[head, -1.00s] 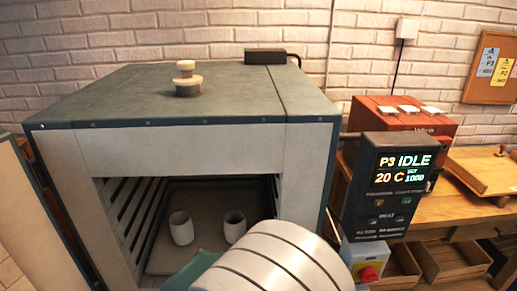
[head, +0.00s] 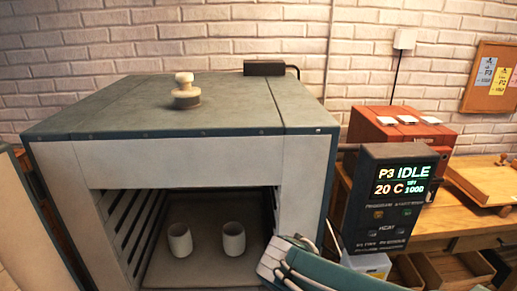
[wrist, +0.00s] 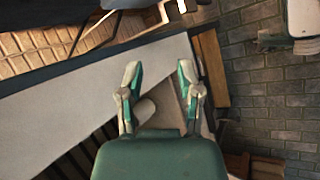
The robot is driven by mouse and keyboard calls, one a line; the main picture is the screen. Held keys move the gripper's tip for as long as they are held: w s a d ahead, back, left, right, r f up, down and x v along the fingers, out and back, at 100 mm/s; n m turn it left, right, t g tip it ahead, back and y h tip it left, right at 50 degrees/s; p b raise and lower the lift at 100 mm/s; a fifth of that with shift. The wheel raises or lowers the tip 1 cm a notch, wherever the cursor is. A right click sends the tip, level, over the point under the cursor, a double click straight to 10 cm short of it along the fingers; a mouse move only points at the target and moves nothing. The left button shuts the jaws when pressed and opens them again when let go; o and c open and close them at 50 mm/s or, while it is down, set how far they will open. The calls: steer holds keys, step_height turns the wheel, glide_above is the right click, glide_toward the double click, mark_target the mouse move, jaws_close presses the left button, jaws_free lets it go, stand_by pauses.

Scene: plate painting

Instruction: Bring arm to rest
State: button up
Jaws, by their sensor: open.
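My gripper (wrist: 159,76) is open in the wrist view, with its two teal and pale fingers spread apart and nothing held between them. The wrist picture is strongly tilted. A pale rounded shape, probably a cup (wrist: 145,110), shows beyond the fingers. In the head view, my teal and white arm (head: 335,268) crosses the lower right, in front of the kiln's right front edge; I cannot make out the fingertips there. Two white cups (head: 180,240) (head: 233,238) stand upright, side by side and apart, on the floor inside the open kiln (head: 205,163).
A control box (head: 385,215) reading P3 IDLE, 20 C, stands right of the kiln, close to my arm. Behind it are a red box (head: 400,128) and a wooden bench (head: 475,215). The kiln's open door (head: 20,230) is at far left. A brick wall stands behind.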

steer(key=s+d+r+m+y, duration=0.3)
steer(key=s+r+m+y, duration=0.2)
steer(key=s+m, duration=0.5)
steer(key=r+m, duration=0.1)
steer(key=m, duration=0.2)
steer(key=shift+m+t, duration=0.3)
steer(key=shift+t, duration=0.1)
steer(key=shift+s+d, duration=0.1)
steer(key=shift+s, duration=0.05)
